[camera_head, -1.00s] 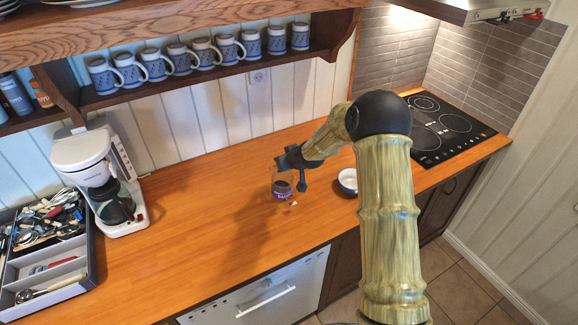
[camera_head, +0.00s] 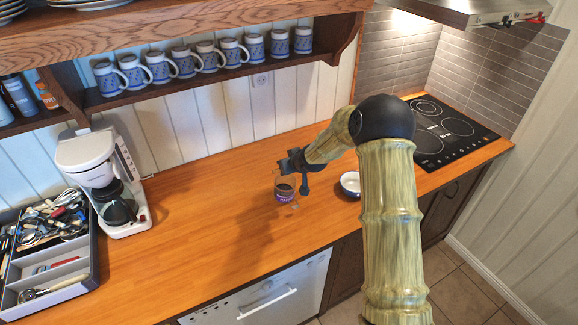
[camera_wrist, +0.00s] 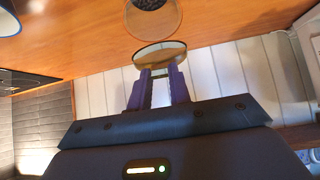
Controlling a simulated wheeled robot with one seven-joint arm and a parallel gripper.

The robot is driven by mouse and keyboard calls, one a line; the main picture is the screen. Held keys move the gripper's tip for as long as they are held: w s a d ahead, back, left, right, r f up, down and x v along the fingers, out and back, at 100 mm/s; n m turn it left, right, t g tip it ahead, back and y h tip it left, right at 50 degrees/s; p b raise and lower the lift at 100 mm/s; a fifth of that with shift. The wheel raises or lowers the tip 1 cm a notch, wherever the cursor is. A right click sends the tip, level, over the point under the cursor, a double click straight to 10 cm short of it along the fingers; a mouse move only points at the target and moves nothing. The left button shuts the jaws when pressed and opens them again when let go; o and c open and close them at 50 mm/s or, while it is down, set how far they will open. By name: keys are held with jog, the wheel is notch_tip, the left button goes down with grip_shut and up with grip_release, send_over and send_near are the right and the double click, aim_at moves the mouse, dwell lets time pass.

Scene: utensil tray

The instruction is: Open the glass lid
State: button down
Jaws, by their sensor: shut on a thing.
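The glass jar (camera_head: 285,190), with dark contents and a purple label, stands on the wooden counter. In the wrist view the jar (camera_wrist: 153,17) shows at the top edge with its round mouth uncovered. My gripper (camera_wrist: 160,72) is shut on the round glass lid (camera_wrist: 160,50), held at its near edge between the purple fingertips. The lid appears apart from the jar and tilted. In the head view my gripper (camera_head: 297,170) is just above and right of the jar; the lid cannot be made out there.
A white bowl with a blue outside (camera_head: 350,184) stands right of the gripper. A coffee maker (camera_head: 103,180) and a cutlery tray (camera_head: 92,262) are at the left. Mugs (camera_head: 207,57) line the shelf above. The counter between coffee maker and jar is clear.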

jog(key=shift+w, duration=0.1)
jog(key=c, duration=1.3)
grip_release()
jog(key=b+v, duration=0.2)
jog(key=v, duration=1.5)
jog(key=shift+d+r, duration=0.1)
jog(key=shift+d, duration=0.05)
jog(key=s+d+f+m+g+h, duration=0.1)
jog(key=s+f+g, duration=0.1)
jog(key=s, duration=0.6)
jog(key=s+d+f+m+g+h, duration=0.1)
jog(key=s+g, duration=0.1)
jog(key=s, duration=0.6)
jog(key=s+d+f+m+g+h, duration=0.1)
jog(key=s+d+f+m, duration=0.1)
jog(key=s, duration=0.7)
jog(key=shift+s+f+g, duration=0.1)
jog(key=shift+f+g, duration=0.25)
jog(key=shift+g, duration=0.05)
